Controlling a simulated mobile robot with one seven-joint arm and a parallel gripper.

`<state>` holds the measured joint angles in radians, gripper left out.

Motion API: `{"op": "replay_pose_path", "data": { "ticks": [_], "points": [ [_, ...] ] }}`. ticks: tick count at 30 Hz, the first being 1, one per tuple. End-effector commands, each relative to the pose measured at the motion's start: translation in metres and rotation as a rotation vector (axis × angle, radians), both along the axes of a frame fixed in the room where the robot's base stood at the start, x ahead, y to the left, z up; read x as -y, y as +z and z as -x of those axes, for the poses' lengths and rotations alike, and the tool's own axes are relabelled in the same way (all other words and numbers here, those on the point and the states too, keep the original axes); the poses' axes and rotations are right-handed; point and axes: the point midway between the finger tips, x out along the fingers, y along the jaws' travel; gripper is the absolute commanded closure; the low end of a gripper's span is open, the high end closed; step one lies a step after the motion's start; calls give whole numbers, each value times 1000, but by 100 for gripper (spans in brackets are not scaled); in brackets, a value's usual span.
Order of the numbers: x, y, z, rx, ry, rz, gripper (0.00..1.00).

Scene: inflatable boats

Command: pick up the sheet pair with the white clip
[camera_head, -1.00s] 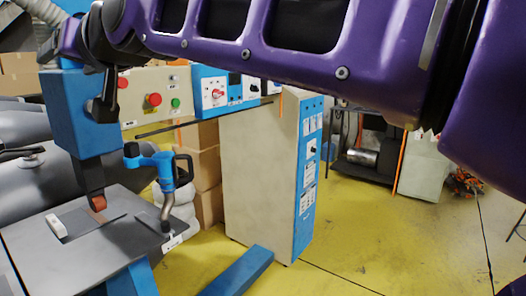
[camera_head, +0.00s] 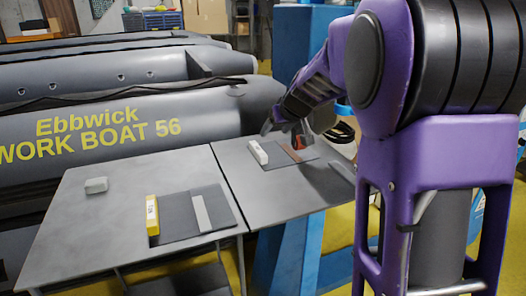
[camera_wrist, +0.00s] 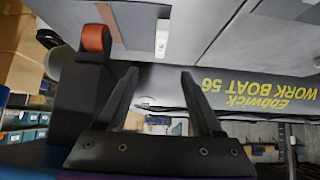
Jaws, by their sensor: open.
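The white clip (camera_head: 258,152) sits on the left edge of a flat dark sheet pair (camera_head: 275,160) with a brown strip, on the right-hand grey table. In the wrist view the white clip (camera_wrist: 162,38) shows at the top, beyond my fingertips, beside the sheet pair (camera_wrist: 122,22). My gripper (camera_wrist: 158,75) is open with nothing between its fingers. In the head view my gripper (camera_head: 281,126) is just behind the white clip and apart from it, partly hidden by my arm.
A second sheet pair (camera_head: 182,225) with a yellow clip (camera_head: 152,216) lies on the left table, near a small grey block (camera_head: 96,185). An orange roller (camera_wrist: 96,38) on a dark machine head stands close beside my gripper. Grey boat tubes (camera_head: 100,124) lie behind the tables.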

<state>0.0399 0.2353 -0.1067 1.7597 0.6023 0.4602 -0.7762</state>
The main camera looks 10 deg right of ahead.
Motion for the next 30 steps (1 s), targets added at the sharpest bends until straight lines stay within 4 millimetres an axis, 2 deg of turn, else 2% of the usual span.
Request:
{"op": "replay_pose_path", "data": {
  "ticks": [5,18,26,30],
  "points": [
    [-1,-12,-10,-2,6,1,32],
    [-13,-76,-73,-2,4,2,32],
    [-17,-89,-87,0,4,1,32],
    [-21,-102,-100,-1,5,2,32]
  ]
}}
